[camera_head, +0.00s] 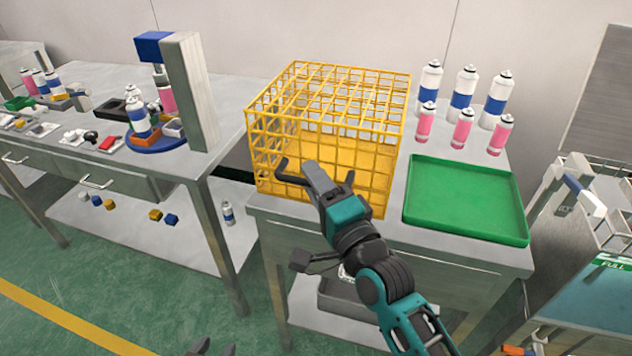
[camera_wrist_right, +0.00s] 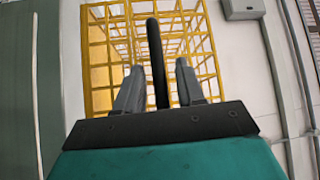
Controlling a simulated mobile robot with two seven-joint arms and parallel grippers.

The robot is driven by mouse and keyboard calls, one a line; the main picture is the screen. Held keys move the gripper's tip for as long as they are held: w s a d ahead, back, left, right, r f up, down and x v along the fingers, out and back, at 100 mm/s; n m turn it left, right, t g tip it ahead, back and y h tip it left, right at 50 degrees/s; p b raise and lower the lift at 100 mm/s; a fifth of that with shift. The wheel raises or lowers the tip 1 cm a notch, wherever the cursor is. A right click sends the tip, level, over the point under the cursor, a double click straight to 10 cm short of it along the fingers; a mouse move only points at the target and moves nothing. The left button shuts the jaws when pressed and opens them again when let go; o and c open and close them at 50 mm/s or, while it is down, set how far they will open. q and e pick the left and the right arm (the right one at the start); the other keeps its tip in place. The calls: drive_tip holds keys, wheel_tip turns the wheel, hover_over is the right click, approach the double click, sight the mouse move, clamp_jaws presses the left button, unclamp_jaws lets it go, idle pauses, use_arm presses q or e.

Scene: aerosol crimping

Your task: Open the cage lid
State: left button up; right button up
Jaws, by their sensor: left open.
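The yellow wire cage (camera_head: 268,128) stands on the grey table in the head view, its gridded top lid (camera_head: 345,82) lying flat and closed. A black bar handle (camera_head: 285,177) is at the cage's lower front. My right gripper (camera_head: 312,170) is at this handle. In the right wrist view, the handle (camera_wrist_right: 156,50) runs between the two fingers of my right gripper (camera_wrist_right: 158,85), with a gap on each side. It is open around the handle. My left gripper (camera_head: 212,349) shows only its fingertips at the bottom edge, open and apart from the cage.
A green tray (camera_head: 466,200) lies right of the cage. Several blue-white cans (camera_head: 462,92) and pink cans (camera_head: 462,128) stand behind it. A bench (camera_head: 95,80) with a blue-topped press (camera_head: 182,85) is to the left. Open floor lies in front of it.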

clamp_jaws()
idle(0.4)
